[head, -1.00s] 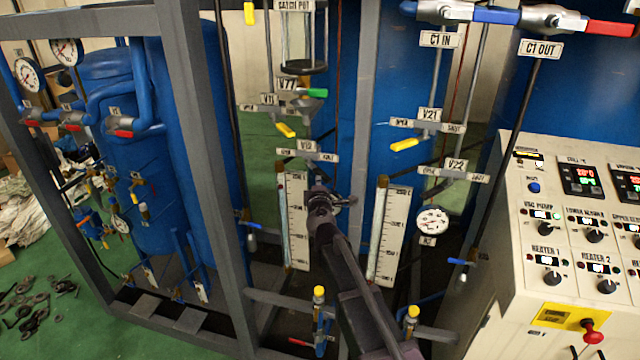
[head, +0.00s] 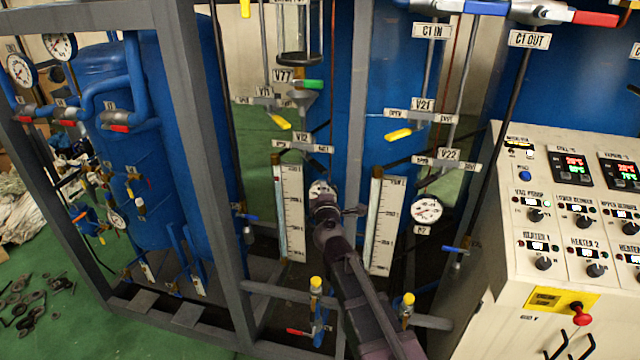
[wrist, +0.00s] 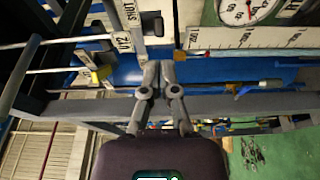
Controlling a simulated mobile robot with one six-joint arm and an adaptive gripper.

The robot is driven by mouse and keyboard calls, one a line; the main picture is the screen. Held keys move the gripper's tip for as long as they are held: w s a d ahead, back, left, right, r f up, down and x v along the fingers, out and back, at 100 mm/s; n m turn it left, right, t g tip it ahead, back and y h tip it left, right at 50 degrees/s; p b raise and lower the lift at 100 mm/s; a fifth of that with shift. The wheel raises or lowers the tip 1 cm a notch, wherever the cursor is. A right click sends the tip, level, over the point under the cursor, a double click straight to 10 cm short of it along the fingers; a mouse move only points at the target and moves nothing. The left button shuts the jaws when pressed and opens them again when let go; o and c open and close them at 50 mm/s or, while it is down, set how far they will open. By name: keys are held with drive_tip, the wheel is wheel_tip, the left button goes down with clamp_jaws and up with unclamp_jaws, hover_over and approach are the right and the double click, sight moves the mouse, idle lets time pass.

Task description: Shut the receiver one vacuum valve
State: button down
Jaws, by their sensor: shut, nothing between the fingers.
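My gripper (head: 325,200) is in front of the left level scale's right side, below the plate marked V12 (head: 303,143). In the wrist view its two fingers (wrist: 166,66) are closed together with nothing between them. The V12 plate (wrist: 123,41) and a SHUT plate (wrist: 129,12) show there to the upper left of the fingertips, with a yellow handle (wrist: 101,74) close by. I cannot tell whether that handle belongs to V12. No plate names receiver one, so I cannot confirm which valve serves it. The fingers look apart from the handle.
Level scales (head: 291,213) and (head: 388,222) stand on either side of my arm. A gauge (head: 426,210) hangs at right. Grey frame posts (head: 205,180) and a low rail (head: 268,290) bound the rig. The control cabinet (head: 490,270) stands at right.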

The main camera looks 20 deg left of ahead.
drive_tip(key=shift+s+d, duration=0.35)
drive_tip(key=shift+s, duration=0.25)
drive_tip(key=w+d+f+m+g+h+b, duration=0.15)
drive_tip(key=d+f+m+h, duration=0.3)
drive_tip(key=d, duration=0.65)
drive_tip(key=w+d+f+m+g+h+b, duration=0.15)
drive_tip(key=d+f+m+h, duration=0.35)
drive_tip(key=d, duration=0.6)
drive_tip(key=w+d+f+m+g+h, duration=0.1)
drive_tip(key=w+d+f+m+h, duration=0.15)
drive_tip(key=d+m, duration=0.6)
drive_tip(key=s+d+f+m+g+y+b, duration=0.1)
drive_tip(key=s+d+f+m+g, duration=0.2)
drive_tip(key=s+d+f+g, duration=0.3)
drive_tip(key=s+d+f+m+g+y+b, duration=0.2)
drive_tip(key=s+d+f+g, duration=0.3)
drive_tip(key=s+d, duration=0.7)
drive_tip(key=shift+s+f+m+g+y+b, duration=0.3)
drive_tip(key=shift+s+f+m+g, duration=0.15)
drive_tip(key=shift+f, duration=0.7)
